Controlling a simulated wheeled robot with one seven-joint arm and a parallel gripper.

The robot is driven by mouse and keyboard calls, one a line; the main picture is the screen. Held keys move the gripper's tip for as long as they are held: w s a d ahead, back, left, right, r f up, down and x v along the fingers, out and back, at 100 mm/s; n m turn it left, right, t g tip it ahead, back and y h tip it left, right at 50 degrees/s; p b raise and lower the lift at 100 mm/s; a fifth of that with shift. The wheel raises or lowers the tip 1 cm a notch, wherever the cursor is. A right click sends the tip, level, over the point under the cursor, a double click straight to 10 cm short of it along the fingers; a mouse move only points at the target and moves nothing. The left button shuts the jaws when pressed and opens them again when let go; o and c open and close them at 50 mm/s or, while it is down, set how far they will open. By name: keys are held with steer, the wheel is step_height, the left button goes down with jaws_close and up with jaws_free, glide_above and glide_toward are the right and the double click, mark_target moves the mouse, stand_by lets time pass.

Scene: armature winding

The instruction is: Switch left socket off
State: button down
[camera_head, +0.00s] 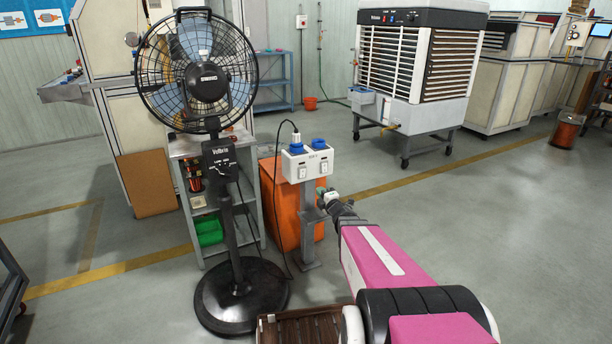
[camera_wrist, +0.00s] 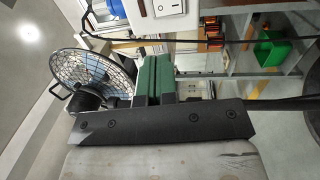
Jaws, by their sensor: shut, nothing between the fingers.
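The white socket box (camera_head: 307,163) stands on a grey post, with two blue sockets on top. Its left socket (camera_head: 297,149) has a white plug with a black cable; the left switch (camera_head: 303,172) is below it on the front face. My gripper (camera_head: 323,191) is just below the box's right part, apart from the switches. In the wrist view its green fingertips (camera_wrist: 152,66) are together and empty. That view also shows part of the box, with one switch (camera_wrist: 170,6) and a blue socket (camera_wrist: 117,8) at the top edge. The switch position is too small to tell.
A black pedestal fan (camera_head: 208,82) stands left of the box, and its cable hangs beside the post. An orange bin (camera_head: 283,205) is behind the post. A grey shelf (camera_head: 196,150) with a green crate (camera_head: 208,231) is behind the fan. Floor at right is free.

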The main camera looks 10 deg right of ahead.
mark_target(303, 171)
steer(key=x, duration=1.3)
steer(key=shift+w+a+r, duration=0.1)
steer(key=shift+w+a, duration=0.05)
steer(key=shift+w, duration=0.3)
steer(key=shift+w, duration=0.25)
